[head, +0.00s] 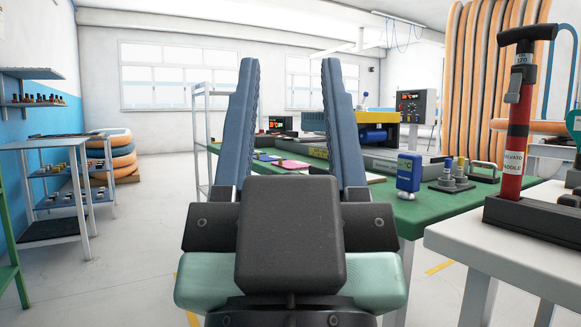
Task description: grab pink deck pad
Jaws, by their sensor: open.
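A small flat pink pad (291,165) lies on the green-topped table (425,212), seen between my two fingers. Blue flat pieces (268,157) lie just to its left. My gripper (290,75) is open and empty, its two blue-grey fingers pointing up in the picture in front of the camera. The pad is well beyond the gripper and not touched by it. The right finger and the gripper body hide part of the table around the pad.
A blue device (409,174) and a grey valve block (453,176) stand on the green table. A white table (515,240) with a red pump (515,135) is at the right. Shelves (55,185) stand at the left. The floor (130,270) at left is clear.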

